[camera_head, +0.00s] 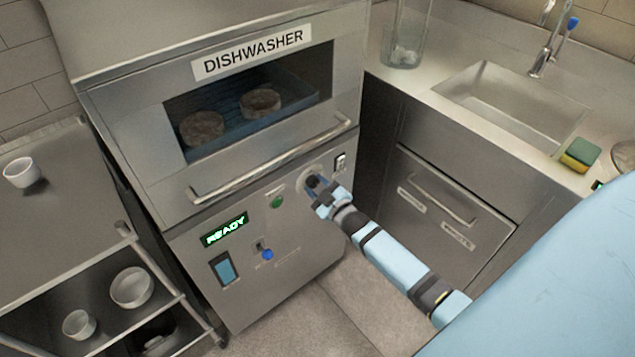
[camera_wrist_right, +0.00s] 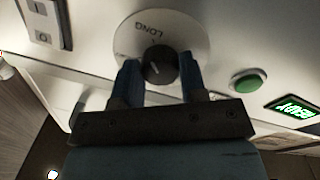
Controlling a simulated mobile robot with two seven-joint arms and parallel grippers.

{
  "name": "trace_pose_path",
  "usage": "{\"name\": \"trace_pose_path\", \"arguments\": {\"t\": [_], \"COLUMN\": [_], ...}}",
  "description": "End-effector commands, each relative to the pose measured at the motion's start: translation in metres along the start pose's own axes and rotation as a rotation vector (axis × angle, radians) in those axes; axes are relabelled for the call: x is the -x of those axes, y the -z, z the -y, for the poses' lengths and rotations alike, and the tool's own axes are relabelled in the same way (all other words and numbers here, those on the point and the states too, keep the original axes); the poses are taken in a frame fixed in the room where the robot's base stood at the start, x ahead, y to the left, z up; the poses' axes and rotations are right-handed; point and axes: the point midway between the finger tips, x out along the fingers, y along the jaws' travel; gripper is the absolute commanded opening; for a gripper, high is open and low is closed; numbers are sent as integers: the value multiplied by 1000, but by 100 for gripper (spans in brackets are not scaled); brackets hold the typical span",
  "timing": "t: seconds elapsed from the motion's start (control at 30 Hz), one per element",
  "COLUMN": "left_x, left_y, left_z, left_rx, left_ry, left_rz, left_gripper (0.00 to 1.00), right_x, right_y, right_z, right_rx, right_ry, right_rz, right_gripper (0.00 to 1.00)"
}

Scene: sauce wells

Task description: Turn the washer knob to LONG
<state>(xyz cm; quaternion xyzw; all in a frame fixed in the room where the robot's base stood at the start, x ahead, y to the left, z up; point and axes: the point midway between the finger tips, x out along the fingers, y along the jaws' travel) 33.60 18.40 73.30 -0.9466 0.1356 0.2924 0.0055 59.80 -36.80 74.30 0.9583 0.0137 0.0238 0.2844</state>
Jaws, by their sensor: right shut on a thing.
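The washer is a steel unit labelled DISHWASHER (camera_head: 254,51). Its black knob (camera_wrist_right: 160,65) sits on a round pale dial plate (camera_wrist_right: 187,28) on the lower front panel. The word LONG shows upside down on the plate in the right wrist view. A small light mark shows on the knob, but I cannot tell for sure where it points. My right gripper (camera_head: 316,187) is at the knob, with one blue finger on each side, shut on it; the fingers also show in the wrist view (camera_wrist_right: 160,75). In the head view the gripper partly covers the dial. My left gripper is not in view.
On the panel are a green button (camera_head: 277,202), a READY display (camera_head: 225,230), a blue-tipped lever (camera_head: 267,254) and rocker switches (camera_head: 224,269). The washer's bar handle (camera_head: 270,163) runs above. A cart with white bowls (camera_head: 131,288) stands left, a sink counter right.

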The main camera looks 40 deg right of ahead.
Motion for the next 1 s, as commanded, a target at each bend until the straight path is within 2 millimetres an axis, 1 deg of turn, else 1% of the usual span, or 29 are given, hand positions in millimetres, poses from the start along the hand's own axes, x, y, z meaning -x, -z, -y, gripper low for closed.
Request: {"name": "trace_pose_path", "arguments": {"t": [0.3,0.73,0.77,0.8,0.87,1.0], "left_x": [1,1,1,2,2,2], "left_y": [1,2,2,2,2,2], "left_z": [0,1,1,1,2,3], "left_rx": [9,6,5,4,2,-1], "left_ry": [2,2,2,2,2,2], "left_rz": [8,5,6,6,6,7], "left_gripper": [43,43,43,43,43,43], "right_x": [0,0,0,0,0,0], "right_y": [1,0,0,0,0,0], "right_z": [0,0,0,0,0,0], "right_rx": [-85,-94,-94,-94,-93,-93], "right_ry": [-2,-2,-2,-2,-2,-2], "right_rz": [3,4,4,4,4,4], "right_gripper": [15,15,41,50,64,64]}}
